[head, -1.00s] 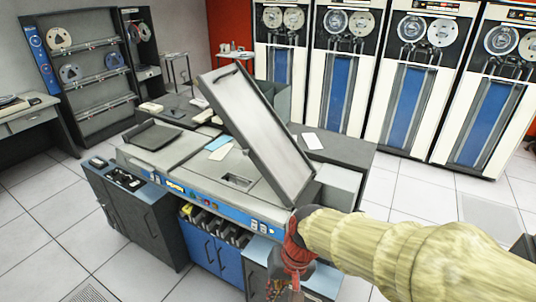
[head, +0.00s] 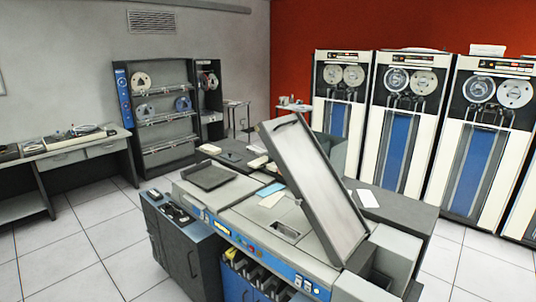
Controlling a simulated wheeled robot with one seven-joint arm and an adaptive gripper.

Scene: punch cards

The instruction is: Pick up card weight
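The card machine (head: 220,212) stands in the lower middle of the head view, with a blue front strip and buttons. No object can be told for certain as the card weight. A dark flat tray-like piece (head: 209,176) lies on the machine's left top. A small recessed opening (head: 286,230) is in its top, left of a raised grey lid (head: 318,170). The lid leans up to the left and hides part of the area behind it. My gripper is not in view.
A dark table behind the machine holds pale card stacks (head: 257,162) and a white card (head: 368,198). A blue card (head: 270,189) lies on the machine. Tape cabinets (head: 404,130) line the red wall. A desk (head: 62,155) stands left. White floor (head: 95,240) is clear at front left.

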